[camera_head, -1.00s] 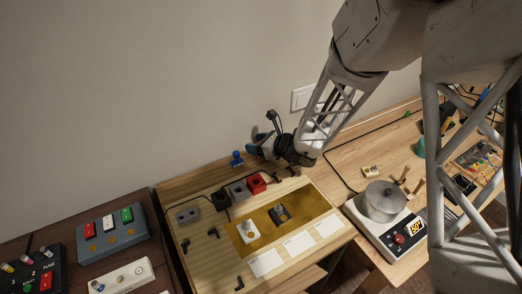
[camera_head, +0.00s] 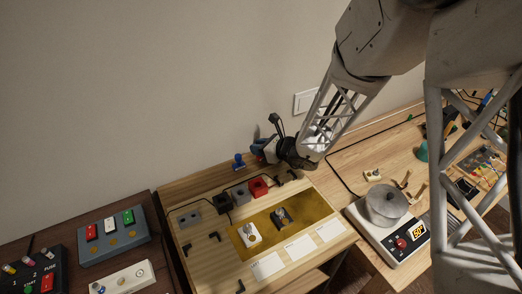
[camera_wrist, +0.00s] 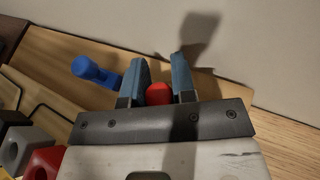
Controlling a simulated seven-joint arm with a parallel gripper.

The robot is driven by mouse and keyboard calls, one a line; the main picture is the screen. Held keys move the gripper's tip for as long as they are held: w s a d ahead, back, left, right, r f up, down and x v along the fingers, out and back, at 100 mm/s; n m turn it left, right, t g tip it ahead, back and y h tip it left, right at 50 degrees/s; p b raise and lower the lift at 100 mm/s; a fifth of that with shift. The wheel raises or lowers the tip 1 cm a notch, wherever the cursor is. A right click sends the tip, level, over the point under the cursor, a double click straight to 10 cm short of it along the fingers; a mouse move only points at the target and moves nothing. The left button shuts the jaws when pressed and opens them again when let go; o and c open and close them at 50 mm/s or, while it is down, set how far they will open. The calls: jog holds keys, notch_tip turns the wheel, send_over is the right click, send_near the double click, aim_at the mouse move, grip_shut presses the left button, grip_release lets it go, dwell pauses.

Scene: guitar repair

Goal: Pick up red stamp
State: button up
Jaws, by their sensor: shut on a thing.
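My gripper (camera_wrist: 157,85) is shut on the red stamp (camera_wrist: 159,93), whose rounded red top shows between the two blue-grey fingers in the wrist view. The lower part of the stamp is hidden behind the gripper body. In the head view my gripper (camera_head: 262,150) is at the back of the wooden board, near the wall, and the red stamp cannot be made out there.
A red square holder (camera_head: 258,187), a grey one (camera_head: 241,195) and a black one (camera_head: 221,201) stand in a row in front of my gripper. A brass plate (camera_head: 303,205) lies farther forward. A pot (camera_head: 386,204) sits on a hotplate at right. The wall (camera_head: 150,80) is close behind.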

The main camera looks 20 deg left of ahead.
jog(key=shift+r, duration=0.1)
jog(key=shift+s+d+r, duration=0.15)
jog(key=shift+r, duration=0.4)
notch_tip(320, 180, up, 5)
jog(key=shift+r, duration=0.2)
jog(key=s+d, duration=1.4)
jog(key=shift+r, duration=0.15)
